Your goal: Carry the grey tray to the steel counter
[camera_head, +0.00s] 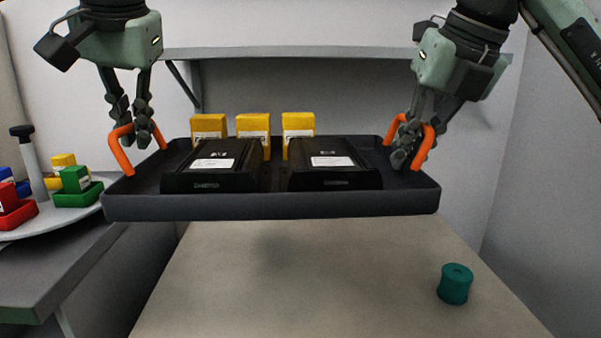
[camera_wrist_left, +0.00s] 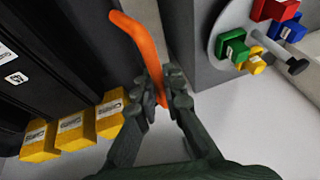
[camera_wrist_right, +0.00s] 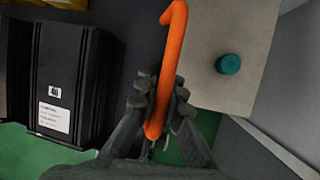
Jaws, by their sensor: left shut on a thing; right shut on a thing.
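The dark grey tray (camera_head: 270,205) hangs level in the air above a beige worktop. It carries two black box-like units (camera_head: 213,165) (camera_head: 333,165) with white labels and three yellow blocks (camera_head: 209,126) behind them. My left gripper (camera_head: 138,138) is shut on the tray's left orange handle (camera_head: 120,150); the handle also shows between the fingers in the left wrist view (camera_wrist_left: 140,45). My right gripper (camera_head: 408,150) is shut on the right orange handle (camera_head: 428,148), also seen in the right wrist view (camera_wrist_right: 170,75). I cannot tell which surface is the steel counter.
The beige worktop (camera_head: 300,290) below the tray is clear except for a teal cylinder (camera_head: 455,284) at its right. A grey counter (camera_head: 60,265) at left bears a round white stand (camera_head: 70,215) with coloured blocks. A wall shelf (camera_head: 330,52) runs behind.

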